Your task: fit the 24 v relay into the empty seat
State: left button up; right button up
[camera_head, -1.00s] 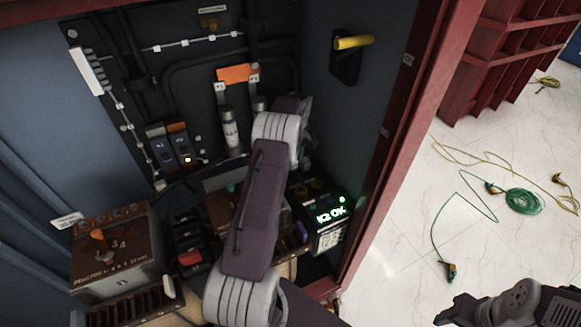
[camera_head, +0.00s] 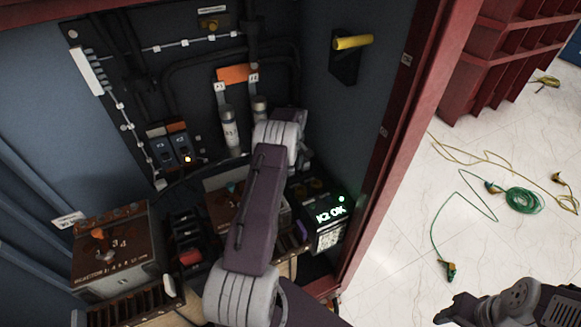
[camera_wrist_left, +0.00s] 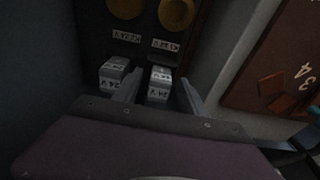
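In the left wrist view, two grey relays marked 24 V stand side by side, a left one (camera_wrist_left: 113,73) and a right one (camera_wrist_left: 159,84). My left gripper (camera_wrist_left: 162,77) has one finger on each side of the right relay. A gap shows beside it, so the fingers look open around it, not closed on it. In the head view my own left arm hides the gripper's fingertips and these relays. The empty seat cannot be made out with certainty. My right arm shows only in the bottom right corner of the head view; its fingers are unclear.
A box with a lit "K2 OK" display (camera_head: 331,214) and green lamp stands right of my left arm. Modules (camera_head: 170,150) with an amber lamp sit on the back panel. A brown-faced box (camera_head: 113,250) stands left. The cabinet's red frame (camera_head: 385,150) bounds the right.

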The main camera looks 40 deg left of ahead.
pick_arm(q)
notch_tip(320, 180, up, 12)
jog(key=d, duration=0.1)
jog(key=s+d+m+h, duration=0.1)
jog(key=s+d+m, duration=0.5)
jog(key=d, duration=0.5)
jog(key=s+d+m, duration=0.3)
jog(key=s+d, duration=0.6)
jog(key=d, duration=0.2)
jog(key=s+d+f+m, duration=0.1)
jog(key=s+d+m, duration=0.2)
jog(key=s, duration=0.5)
jog(key=shift+s+f+t, duration=0.2)
jog(key=shift+s+t, duration=0.1)
jog(key=shift+s, duration=0.05)
